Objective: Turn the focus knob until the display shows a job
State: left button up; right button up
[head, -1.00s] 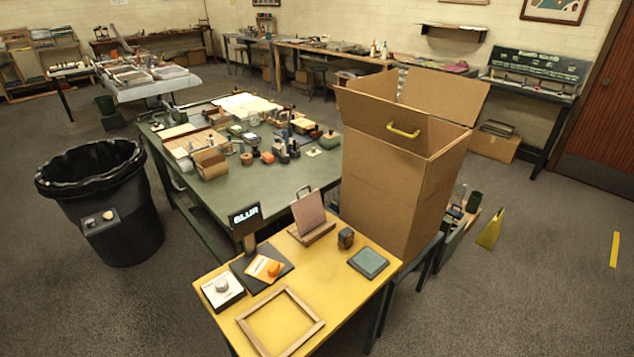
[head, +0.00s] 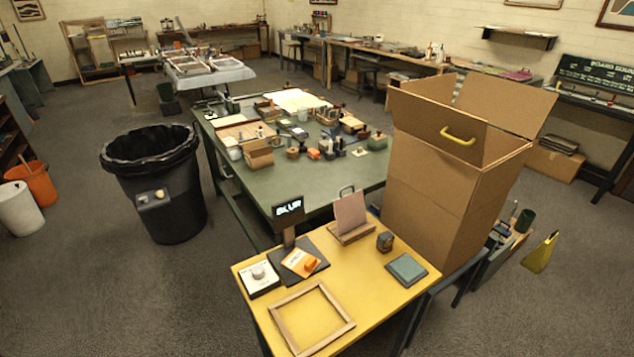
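The display (head: 288,212) is a small dark sign on a post at the back left of the yellow table (head: 375,286); it reads "BLUR". A white box with a round grey knob (head: 259,271) sits at the table's left corner. An orange knob (head: 310,264) is on an orange and white card (head: 300,262) lying on a dark pad. I cannot tell from the picture which knob is the focus knob. Neither of my grippers is in the head view.
An empty wooden frame (head: 338,338), a green-grey pad (head: 407,269), a small dark block (head: 385,242) and a clipboard-like stand (head: 350,214) share the yellow table. A tall open cardboard box (head: 440,190) stands behind right. A black bin (head: 165,200) stands left on open grey floor.

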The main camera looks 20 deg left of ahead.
aim_at(258, 271)
jog(key=z, duration=1.4)
jog(key=k, duration=0.95)
jog(key=u, duration=1.6)
jog(key=i, duration=0.5)
